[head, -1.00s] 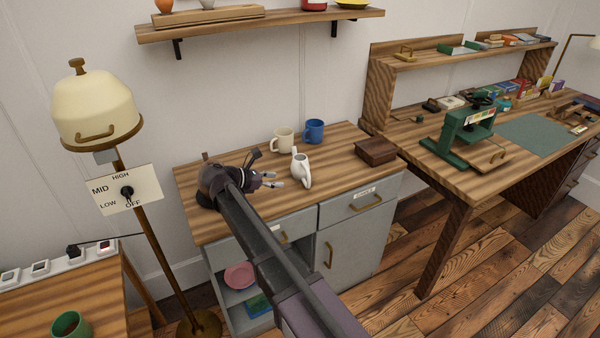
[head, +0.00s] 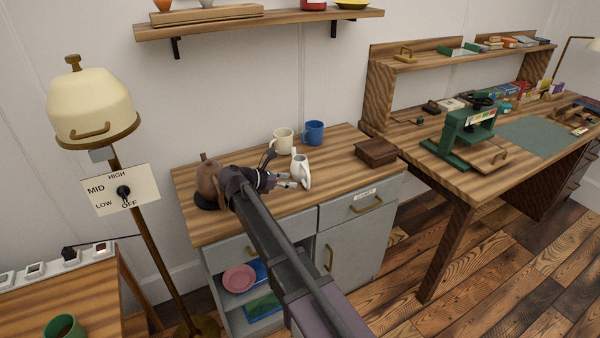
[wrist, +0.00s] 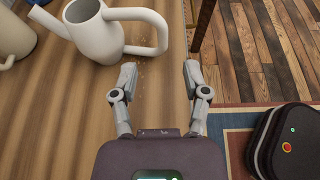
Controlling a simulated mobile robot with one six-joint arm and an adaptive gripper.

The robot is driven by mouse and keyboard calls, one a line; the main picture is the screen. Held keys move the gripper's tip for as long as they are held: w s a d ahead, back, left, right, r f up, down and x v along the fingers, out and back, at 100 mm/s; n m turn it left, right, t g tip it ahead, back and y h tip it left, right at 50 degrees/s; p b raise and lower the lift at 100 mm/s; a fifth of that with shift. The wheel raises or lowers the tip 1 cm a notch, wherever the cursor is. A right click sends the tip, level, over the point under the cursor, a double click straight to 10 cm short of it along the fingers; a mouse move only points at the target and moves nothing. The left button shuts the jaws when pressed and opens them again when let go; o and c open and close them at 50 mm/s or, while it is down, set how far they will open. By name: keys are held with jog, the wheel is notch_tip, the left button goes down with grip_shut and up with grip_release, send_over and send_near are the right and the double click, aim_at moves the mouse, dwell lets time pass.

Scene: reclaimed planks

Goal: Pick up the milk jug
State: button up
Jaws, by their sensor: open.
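The white milk jug (head: 301,172) stands upright on the wooden cabinet top (head: 345,200), near the front. In the wrist view the jug (wrist: 97,32) is at the upper left, with its loop handle pointing right toward my fingers. My gripper (head: 283,180) is just left of the jug in the head view. In the wrist view my gripper (wrist: 160,76) is open and empty, its two fingers spread apart. The left fingertip is just below the handle; whether it touches is hard to tell.
A cream mug (head: 282,141) and a blue mug (head: 313,132) stand behind the jug. A brown wooden box (head: 376,152) is to its right, with bare wood between.

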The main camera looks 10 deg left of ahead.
aim_at(308, 190)
jog(key=shift+b+x, duration=0.3)
jog(key=shift+x, duration=1.1)
jog(key=shift+b+x, duration=0.9)
jog(key=shift+x, duration=1.7)
jog(key=shift+d+r, duration=0.1)
grip_shut()
